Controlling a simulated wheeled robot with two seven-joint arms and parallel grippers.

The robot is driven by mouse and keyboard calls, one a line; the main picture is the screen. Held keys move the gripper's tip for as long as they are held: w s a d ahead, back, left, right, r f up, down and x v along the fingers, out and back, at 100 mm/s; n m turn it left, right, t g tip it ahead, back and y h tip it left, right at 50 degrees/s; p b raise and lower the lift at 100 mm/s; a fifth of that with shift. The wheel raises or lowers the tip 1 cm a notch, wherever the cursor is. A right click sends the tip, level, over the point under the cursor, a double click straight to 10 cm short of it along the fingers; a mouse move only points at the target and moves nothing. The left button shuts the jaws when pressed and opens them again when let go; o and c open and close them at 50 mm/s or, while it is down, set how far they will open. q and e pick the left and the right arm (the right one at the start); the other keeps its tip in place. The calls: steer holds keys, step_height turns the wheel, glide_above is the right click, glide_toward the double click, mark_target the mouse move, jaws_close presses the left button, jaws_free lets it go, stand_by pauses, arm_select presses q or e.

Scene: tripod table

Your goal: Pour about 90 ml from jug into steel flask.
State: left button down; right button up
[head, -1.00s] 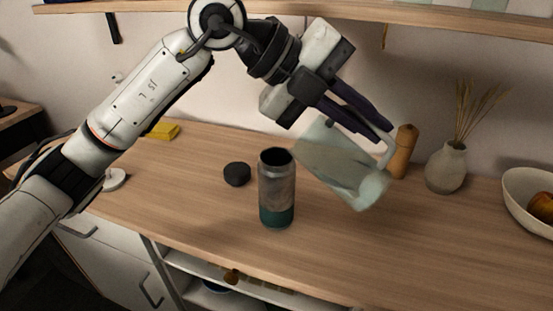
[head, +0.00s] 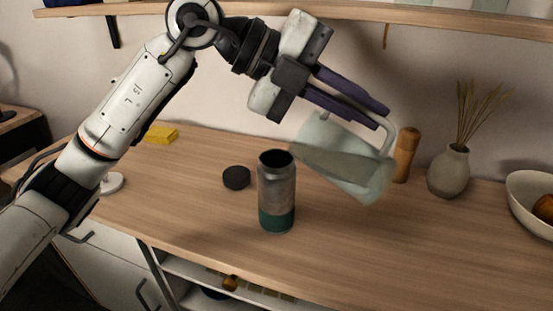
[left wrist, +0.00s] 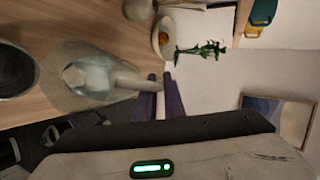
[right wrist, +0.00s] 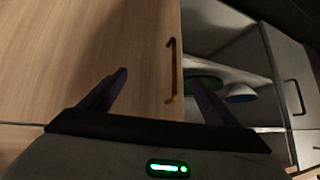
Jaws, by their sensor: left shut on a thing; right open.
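My left gripper (head: 383,115) is shut on the handle of the clear glass jug (head: 350,170). The jug is tilted in the air, mouth to the left, up and right of the flask's opening. It holds some pale liquid; no stream shows. The steel flask (head: 276,195), with a teal lower band, stands upright and open on the counter. Its inside looks dark, so its level cannot be told. In the left wrist view the jug (left wrist: 88,78) lies beside the flask's dark round mouth (left wrist: 14,72). My right gripper (right wrist: 157,77) is open and empty by the counter's front edge.
A black lid (head: 236,177) lies left of the flask. A wooden mill (head: 405,155), a vase with dried stalks (head: 449,172) and a white fruit bowl (head: 525,200) stand to the right. A yellow block (head: 162,134) lies at the back left. The front right counter is clear.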

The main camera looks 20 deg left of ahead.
arm_select(q)
steer(key=shift+a+r+h+b, duration=0.6)
steer(key=shift+r+b, duration=0.05)
steer(key=shift+b, duration=0.25)
arm_select(e)
steer(key=shift+s+f, duration=0.1)
steer(key=shift+f, duration=0.7)
arm_select(q)
steer(key=shift+w+a+r+n+h+b, duration=0.1)
steer(key=shift+a+r+n+h+b, duration=0.15)
steer(key=shift+a, duration=0.25)
steer(key=shift+w+a+r+n+h+b, duration=0.15)
steer(key=shift+a+h, duration=0.1)
steer(key=shift+a, duration=0.2)
arm_select(e)
steer(key=shift+f, duration=0.25)
stand_by(1.0)
